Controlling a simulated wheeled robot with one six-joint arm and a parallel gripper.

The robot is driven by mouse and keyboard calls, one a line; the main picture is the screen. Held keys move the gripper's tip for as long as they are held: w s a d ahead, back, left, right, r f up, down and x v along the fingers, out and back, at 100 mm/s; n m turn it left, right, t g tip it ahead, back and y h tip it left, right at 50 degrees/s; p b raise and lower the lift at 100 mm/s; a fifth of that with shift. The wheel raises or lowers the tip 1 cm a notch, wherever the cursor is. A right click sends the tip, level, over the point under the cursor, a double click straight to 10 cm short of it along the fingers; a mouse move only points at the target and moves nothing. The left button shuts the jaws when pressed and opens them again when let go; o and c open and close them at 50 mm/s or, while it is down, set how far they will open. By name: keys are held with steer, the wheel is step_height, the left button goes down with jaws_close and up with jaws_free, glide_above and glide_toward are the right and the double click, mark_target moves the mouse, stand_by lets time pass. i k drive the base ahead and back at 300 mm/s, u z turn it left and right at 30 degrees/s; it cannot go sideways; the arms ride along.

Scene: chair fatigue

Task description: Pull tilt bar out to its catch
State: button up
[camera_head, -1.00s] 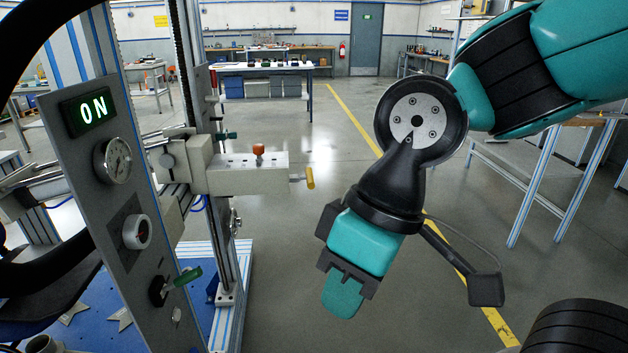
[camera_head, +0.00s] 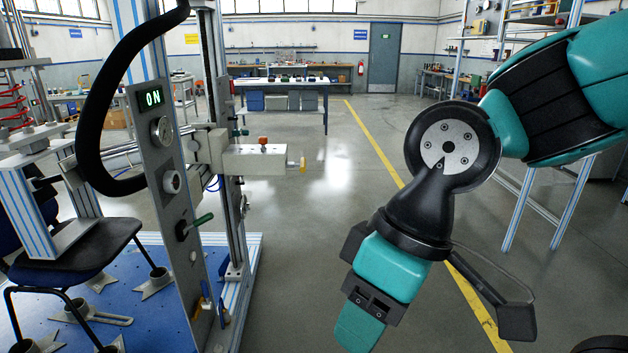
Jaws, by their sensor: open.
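A pale block (camera_head: 255,160) sticks out to the right from the test rig's upright, with an orange knob (camera_head: 263,143) on top. A short rod with a yellow end (camera_head: 302,166) projects from the block's right end; it looks like the tilt bar's handle, though I cannot tell for sure. My gripper (camera_head: 358,332) hangs low at centre right, pointing down, well apart from the block and the yellow end. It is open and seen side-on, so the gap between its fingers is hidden. Nothing shows in it.
A control panel (camera_head: 168,170) with a lit ON display, gauge and green-handled lever stands left of the block. A chair (camera_head: 85,255) sits on the rig's blue base (camera_head: 235,246). Benches (camera_head: 285,82) stand behind. The floor between rig and gripper is clear.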

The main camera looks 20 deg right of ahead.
mark_target(302, 165)
steer(key=u, duration=0.2)
steer(key=k, duration=0.3)
steer(key=z, duration=1.3)
steer(key=i, duration=0.65)
steer(key=z, duration=0.5)
steer(key=i, duration=0.8)
steer(key=u, duration=0.9)
steer(key=i, duration=0.6)
steer(key=u, duration=0.7)
